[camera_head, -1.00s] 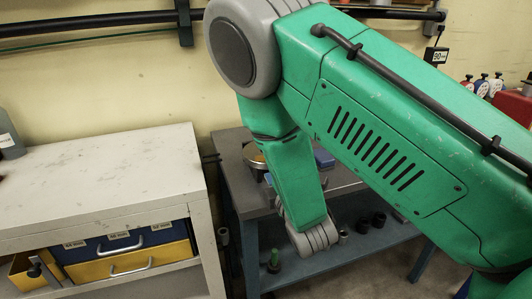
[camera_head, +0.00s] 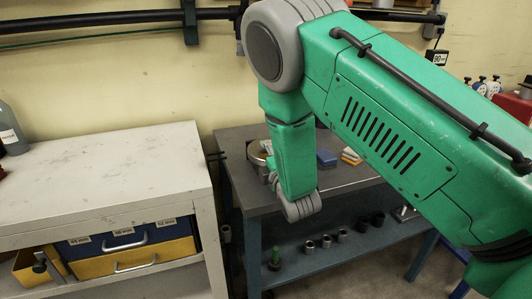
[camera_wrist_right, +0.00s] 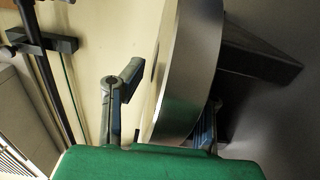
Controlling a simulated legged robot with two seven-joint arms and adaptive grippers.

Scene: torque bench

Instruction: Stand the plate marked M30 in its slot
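A round metal disc (camera_wrist_right: 190,70) with a bright rim fills the middle of the right wrist view. No M30 mark is readable, so I cannot tell if it is the named plate. My right gripper (camera_wrist_right: 160,112) has one finger left of the disc with a visible gap, and the other at its right edge, partly hidden. It looks open around the disc. In the head view my right gripper (camera_head: 268,172) is mostly hidden behind my green arm, beside a round metal-rimmed thing (camera_head: 258,150) on the dark bench. The slot is not identifiable. My left gripper is out of view.
A dark wedge-shaped piece (camera_wrist_right: 258,58) is right of the disc. The bench (camera_head: 232,180) also holds a blue block (camera_head: 326,158) and a yellow-and-white stack (camera_head: 350,156). Several dark sockets stand on its lower shelf (camera_head: 300,265). A pale cabinet (camera_head: 100,180) stands left.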

